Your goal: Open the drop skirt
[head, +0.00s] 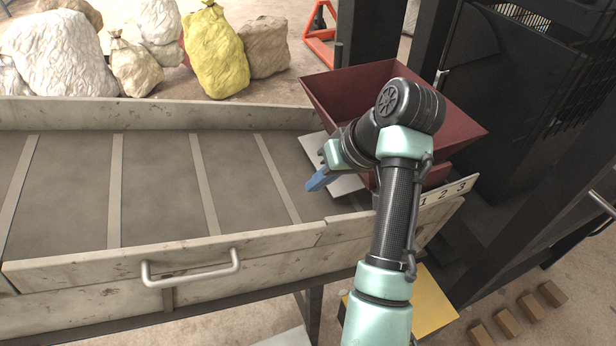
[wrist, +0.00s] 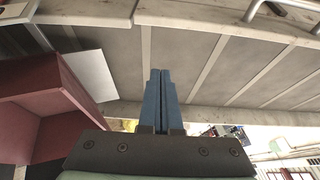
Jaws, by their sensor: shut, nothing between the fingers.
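The drop skirt appears to be the long, pale, scuffed side panel (head: 90,270) along the near side of the conveyor. It stands upright, with a metal bar handle (head: 190,268) on its outer face. In the wrist view the handle (wrist: 298,4) shows only partly, at the top right corner. My gripper (head: 318,182) is over the right end of the belt, beyond the panel and well to the right of the handle, touching neither. In the wrist view its blue fingers (wrist: 160,78) are together with nothing between them.
A dark red hopper (head: 350,95) stands right behind my arm, with a pale plate (head: 345,186) below it. The ribbed belt (head: 160,185) is empty. A dark frame (head: 500,190) stands at the right. Filled sacks (head: 215,50) lie behind the conveyor.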

